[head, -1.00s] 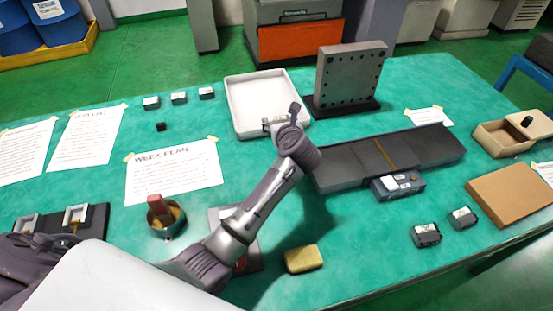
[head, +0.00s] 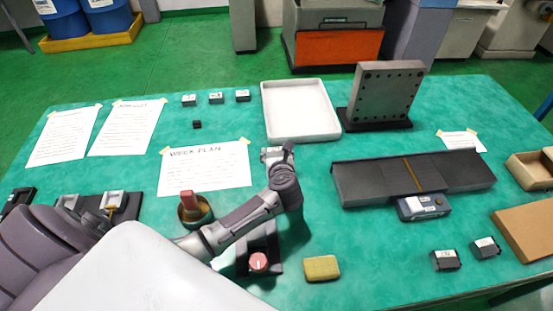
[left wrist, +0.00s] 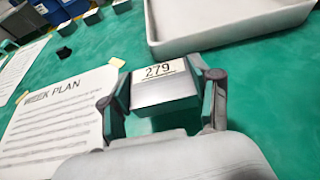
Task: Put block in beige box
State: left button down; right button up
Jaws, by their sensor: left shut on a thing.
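My left gripper (head: 274,154) is shut on a grey block (left wrist: 163,88) with a white label reading 279. In the left wrist view the gripper's two fingers (left wrist: 165,98) press on the block's two sides. In the head view the block is small and partly hidden by the gripper, between the WEEK PLAN sheet and the white tray. It seems held above the table, but the height is hard to judge. The open beige box (head: 532,172) stands at the right edge of the head view, partly cut off and far from the gripper. My right gripper is not in view.
The white tray (head: 333,135) and an upright drilled plate (head: 388,95) stand at the back. A long dark plate (head: 415,178) lies between gripper and beige box. A brown flat box (head: 528,232), labelled blocks (head: 445,260) and a yellow sponge (head: 321,268) lie nearer.

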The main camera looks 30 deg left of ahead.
pick_arm(q)
jog(key=shift+f, duration=1.75)
jog(key=shift+f, duration=0.2)
jog(key=shift+c, duration=1.2)
grip_release()
